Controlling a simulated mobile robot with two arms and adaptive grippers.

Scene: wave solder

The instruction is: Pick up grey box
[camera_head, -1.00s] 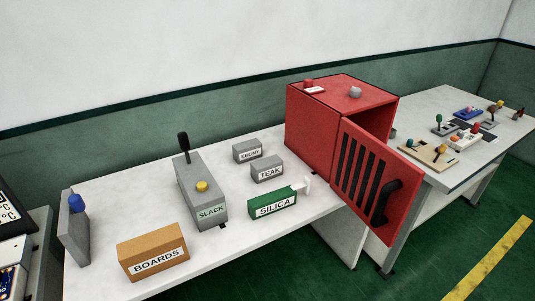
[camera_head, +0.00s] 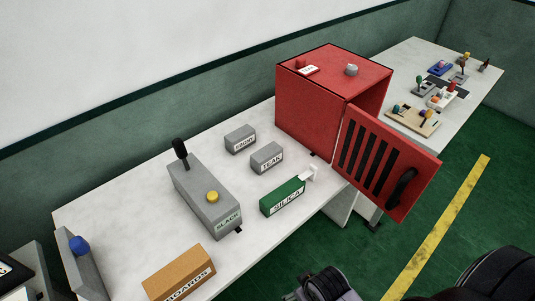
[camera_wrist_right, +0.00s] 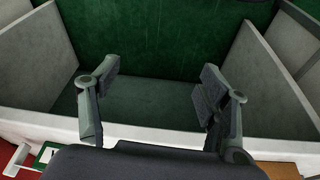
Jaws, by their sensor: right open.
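Two small grey boxes stand on the white table in the head view: one labelled EBONY (camera_head: 240,139) and, nearer, one labelled TEAK (camera_head: 266,158). My right gripper (camera_head: 322,287) shows partly at the bottom edge, in front of the table and apart from the boxes. In the right wrist view my right gripper (camera_wrist_right: 158,92) is open and empty, facing the table's front panels and the green floor. My left gripper is not in view.
A green SILICA box (camera_head: 283,196) lies near the table's front edge. A brown BOARDS box (camera_head: 178,275) is at front left. A red cabinet (camera_head: 315,110) has its slotted door (camera_head: 385,165) swung open toward the front. Another table (camera_head: 420,60) holds small parts.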

